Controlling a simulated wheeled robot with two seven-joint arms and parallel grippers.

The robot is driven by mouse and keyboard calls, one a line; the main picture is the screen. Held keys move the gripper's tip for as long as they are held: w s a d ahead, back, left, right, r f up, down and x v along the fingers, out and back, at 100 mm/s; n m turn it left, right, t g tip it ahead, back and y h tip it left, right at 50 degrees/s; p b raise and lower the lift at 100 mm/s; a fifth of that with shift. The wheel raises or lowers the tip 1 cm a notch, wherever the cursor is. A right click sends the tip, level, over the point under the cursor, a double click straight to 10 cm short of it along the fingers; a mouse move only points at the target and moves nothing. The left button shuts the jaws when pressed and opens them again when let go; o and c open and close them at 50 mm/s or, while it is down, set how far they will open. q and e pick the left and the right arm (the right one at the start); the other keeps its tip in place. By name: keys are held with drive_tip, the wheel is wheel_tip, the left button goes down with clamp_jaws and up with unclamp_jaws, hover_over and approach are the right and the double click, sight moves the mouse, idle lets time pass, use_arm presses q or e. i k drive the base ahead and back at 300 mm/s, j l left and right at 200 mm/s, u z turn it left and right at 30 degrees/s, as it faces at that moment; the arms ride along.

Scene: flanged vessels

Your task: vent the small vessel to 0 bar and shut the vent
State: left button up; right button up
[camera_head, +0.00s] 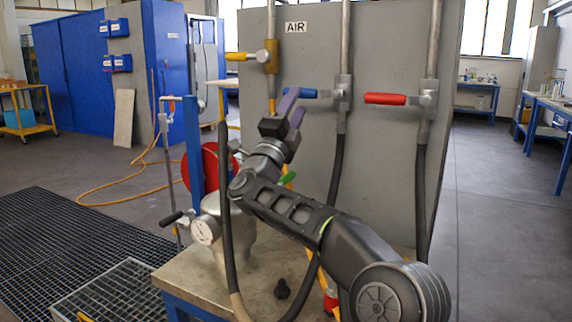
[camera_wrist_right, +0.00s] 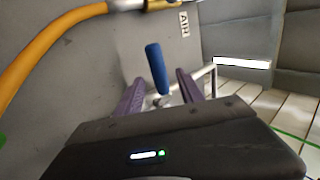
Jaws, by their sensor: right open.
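A metal vessel (camera_head: 236,240) stands on the bench, partly hidden behind my right arm and a dark hose. Its white round gauge (camera_head: 203,231) faces me; the reading is too small to tell. A black handle (camera_head: 172,217) is beside the gauge, and a green handle (camera_head: 290,176) shows behind my arm. My right gripper (camera_head: 295,101) is open at the blue valve handle (camera_head: 308,94) on the panel. In the right wrist view the blue handle (camera_wrist_right: 157,68) appears between the open purple fingers (camera_wrist_right: 160,80); I cannot tell whether they touch it. My left gripper is out of view.
The grey panel (camera_head: 395,165) labelled AIR also carries a yellow valve handle (camera_head: 241,57) and a red valve handle (camera_head: 385,99). Dark hoses (camera_head: 422,190) hang from it. A red disc (camera_head: 200,168) and a blue post (camera_head: 193,150) stand by the vessel. A grating (camera_head: 60,240) lies left.

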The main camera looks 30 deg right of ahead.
sight(288, 176)
drive_tip(key=k+j, duration=0.2)
drive_tip(key=j, duration=0.2)
drive_tip(key=k+j, duration=0.2)
drive_tip(key=j, duration=0.2)
drive_tip(key=k+j, duration=0.15)
drive_tip(key=j, duration=0.25)
